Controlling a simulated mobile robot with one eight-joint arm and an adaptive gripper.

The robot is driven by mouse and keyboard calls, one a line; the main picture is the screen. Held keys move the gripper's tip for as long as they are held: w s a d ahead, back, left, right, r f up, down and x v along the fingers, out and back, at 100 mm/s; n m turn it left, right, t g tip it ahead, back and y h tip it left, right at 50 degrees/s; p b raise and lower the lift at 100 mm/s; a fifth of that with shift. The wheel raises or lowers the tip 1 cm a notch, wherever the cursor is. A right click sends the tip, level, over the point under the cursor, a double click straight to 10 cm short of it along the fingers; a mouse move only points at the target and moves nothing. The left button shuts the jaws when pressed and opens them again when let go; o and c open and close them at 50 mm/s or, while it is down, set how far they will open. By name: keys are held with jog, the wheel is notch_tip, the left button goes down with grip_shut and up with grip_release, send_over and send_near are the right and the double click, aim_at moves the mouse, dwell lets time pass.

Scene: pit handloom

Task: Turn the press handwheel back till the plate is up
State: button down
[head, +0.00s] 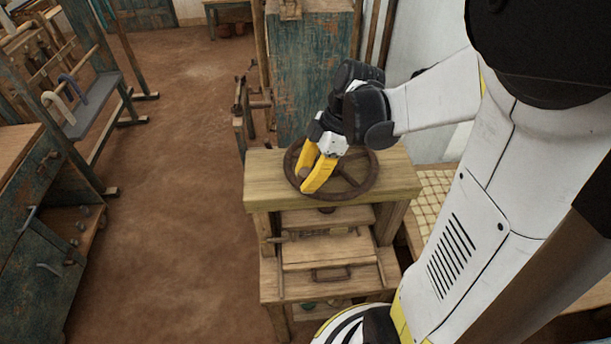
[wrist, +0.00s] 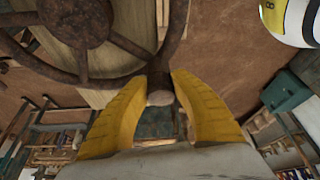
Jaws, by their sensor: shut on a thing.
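The press handwheel (head: 359,183) is a dark, rusty spoked wheel lying flat on top of the wooden press (head: 400,185). My gripper (head: 312,184) has yellow fingers and reaches down onto the wheel's left side. In the wrist view, my gripper (wrist: 160,95) is shut on the wheel's handle knob (wrist: 160,98), a pale round stub at the rim. The wheel (wrist: 125,48) fills the upper left of that view. The plate (head: 327,217) shows as a flat board under the top beam, above a lower board with a dark handle. The gap beneath the plate is partly in shadow.
A worn blue-green cabinet (head: 308,70) stands behind the press. A blue workbench (head: 40,215) is at the left, with a loom frame (head: 85,95) beyond it. A tiled surface (head: 437,190) lies right of the press. The earthen floor (head: 175,200) left of the press is clear.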

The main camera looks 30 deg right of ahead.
jog(key=shift+s, duration=0.1)
jog(key=c, duration=1.1)
grip_release()
jog(key=shift+a, duration=0.1)
jog(key=shift+o, duration=0.2)
jog(key=v, duration=1.2)
